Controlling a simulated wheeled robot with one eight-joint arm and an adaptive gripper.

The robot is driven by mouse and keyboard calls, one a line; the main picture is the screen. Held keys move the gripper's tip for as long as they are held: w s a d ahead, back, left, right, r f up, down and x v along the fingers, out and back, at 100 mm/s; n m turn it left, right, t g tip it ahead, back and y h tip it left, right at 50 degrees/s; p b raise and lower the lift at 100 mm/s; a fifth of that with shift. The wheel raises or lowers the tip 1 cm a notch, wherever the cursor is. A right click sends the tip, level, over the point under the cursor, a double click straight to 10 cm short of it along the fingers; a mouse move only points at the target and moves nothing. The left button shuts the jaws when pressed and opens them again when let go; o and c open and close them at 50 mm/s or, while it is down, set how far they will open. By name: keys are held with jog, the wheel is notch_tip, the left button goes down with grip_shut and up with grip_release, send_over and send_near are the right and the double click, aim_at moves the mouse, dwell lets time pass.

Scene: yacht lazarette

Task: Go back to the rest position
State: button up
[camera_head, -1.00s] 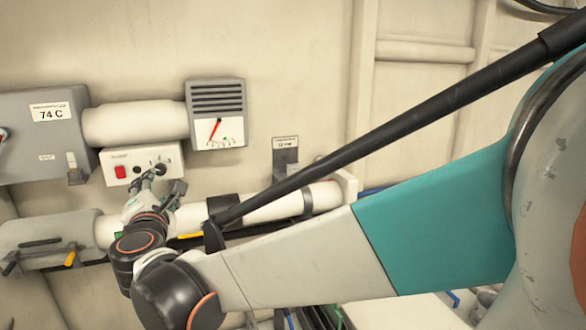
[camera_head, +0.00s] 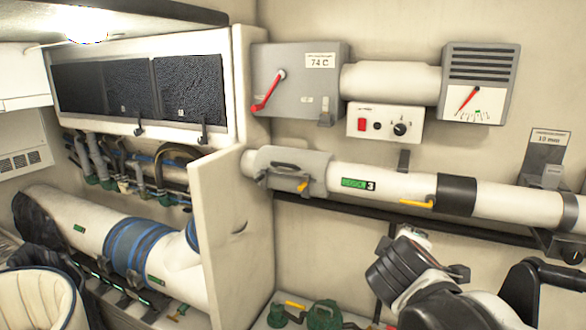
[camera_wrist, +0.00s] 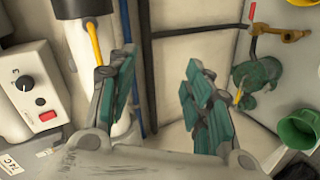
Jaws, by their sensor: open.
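My gripper (camera_wrist: 160,85) shows in the wrist view with its two teal-padded fingers spread apart and nothing between them. In the head view my arm comes in at the lower right, its dark wrist joint (camera_head: 397,268) in front of the wall below the white pipe; the fingers cannot be made out there. The white control box (camera_head: 384,125) with a red switch and a black knob is on the wall above, clear of my arm. It also shows at the left of the wrist view (camera_wrist: 25,85), apart from the fingers.
A white pipe (camera_head: 400,183) with yellow levers runs along the wall close above my wrist. A grey box with a red lever (camera_head: 296,85) and a gauge (camera_head: 478,85) hang higher. A cream panel (camera_head: 232,235) juts out at left. Green valves (camera_head: 318,315) sit low.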

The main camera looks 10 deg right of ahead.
jog(key=s+a+f+m+g+y+b, duration=0.1)
jog(key=s+a+f+m+y+b, duration=0.2)
jog(key=f, duration=0.7)
jog(key=s+a+f+m+g+y+b, duration=0.2)
jog(key=s+a+f+m+y+b, duration=0.2)
jog(key=s+a+f+b, duration=0.3)
notch_tip(320, 180, down, 4)
jog(key=shift+s+a+r+m, duration=0.15)
jog(key=shift+s+a+m, duration=0.35)
jog(key=shift+a, duration=0.5)
jog(key=shift+s, duration=0.1)
